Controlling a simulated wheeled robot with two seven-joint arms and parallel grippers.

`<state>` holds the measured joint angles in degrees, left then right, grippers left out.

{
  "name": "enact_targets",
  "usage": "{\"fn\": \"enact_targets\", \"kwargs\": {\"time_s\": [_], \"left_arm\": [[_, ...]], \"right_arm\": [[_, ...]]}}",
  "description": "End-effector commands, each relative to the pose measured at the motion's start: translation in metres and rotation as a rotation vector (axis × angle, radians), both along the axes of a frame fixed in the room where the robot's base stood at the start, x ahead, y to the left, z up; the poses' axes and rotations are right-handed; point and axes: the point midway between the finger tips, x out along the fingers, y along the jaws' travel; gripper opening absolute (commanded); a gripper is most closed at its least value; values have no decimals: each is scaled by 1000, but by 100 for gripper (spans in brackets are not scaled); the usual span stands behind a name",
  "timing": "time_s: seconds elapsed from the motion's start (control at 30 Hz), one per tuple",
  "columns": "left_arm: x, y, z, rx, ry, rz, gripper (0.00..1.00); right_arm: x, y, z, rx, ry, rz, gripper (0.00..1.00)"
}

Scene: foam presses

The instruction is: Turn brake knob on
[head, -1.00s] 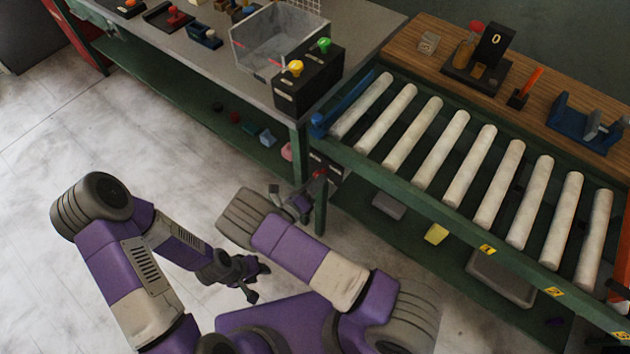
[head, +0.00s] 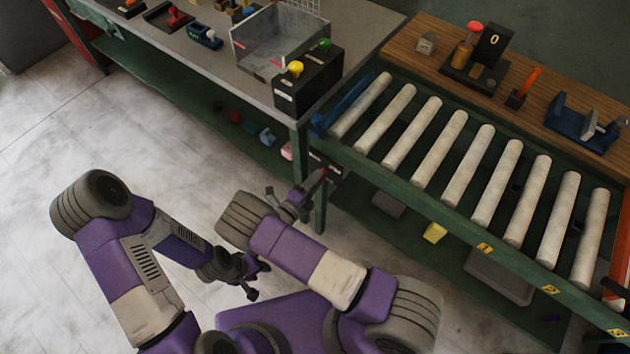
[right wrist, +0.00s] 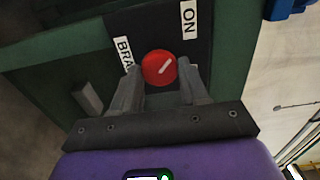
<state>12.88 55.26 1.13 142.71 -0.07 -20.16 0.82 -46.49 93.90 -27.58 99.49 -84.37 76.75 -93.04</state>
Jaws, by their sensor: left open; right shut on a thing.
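The red brake knob (right wrist: 159,67) is on a black panel (right wrist: 130,20) in the right wrist view. A white line on the knob slants toward the upper right. A white ON label (right wrist: 190,17) lies above right of the knob, and a partly hidden label starting "BRA" (right wrist: 124,52) lies to its left. My right gripper (right wrist: 161,80) is shut on the knob, one finger on each side. In the head view the right gripper (head: 308,190) is at the small panel by the table leg. My left gripper (head: 256,281) is open, low and away from the panel.
The roller conveyor (head: 452,164) stands right of the panel, with a green frame. The workbench (head: 225,72) at the back left carries a clear bin (head: 262,45) and a black box (head: 310,85) with yellow and green knobs. The floor at left is clear.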

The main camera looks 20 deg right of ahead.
Motion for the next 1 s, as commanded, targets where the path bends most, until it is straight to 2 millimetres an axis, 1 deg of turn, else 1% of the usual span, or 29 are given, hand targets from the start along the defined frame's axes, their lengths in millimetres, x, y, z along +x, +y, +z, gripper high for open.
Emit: {"fn": "enact_targets", "kwargs": {"time_s": [0.43,0.47,0.6,0.87,0.93,1.0], "left_arm": [[0,0,0,0,0,0,43],[0,0,0,0,0,0,43],[0,0,0,0,0,0,43],[0,0,0,0,0,0,43],[0,0,1,0,0,0,43],[0,0,4,0,0,0,43]], "right_arm": [[0,0,0,-8,8,1,14],[0,0,0,-8,8,1,47],[0,0,0,-7,7,1,68],[0,0,0,-6,7,0,70],[0,0,3,-6,7,0,70],[0,0,10,-6,6,0,70]]}}
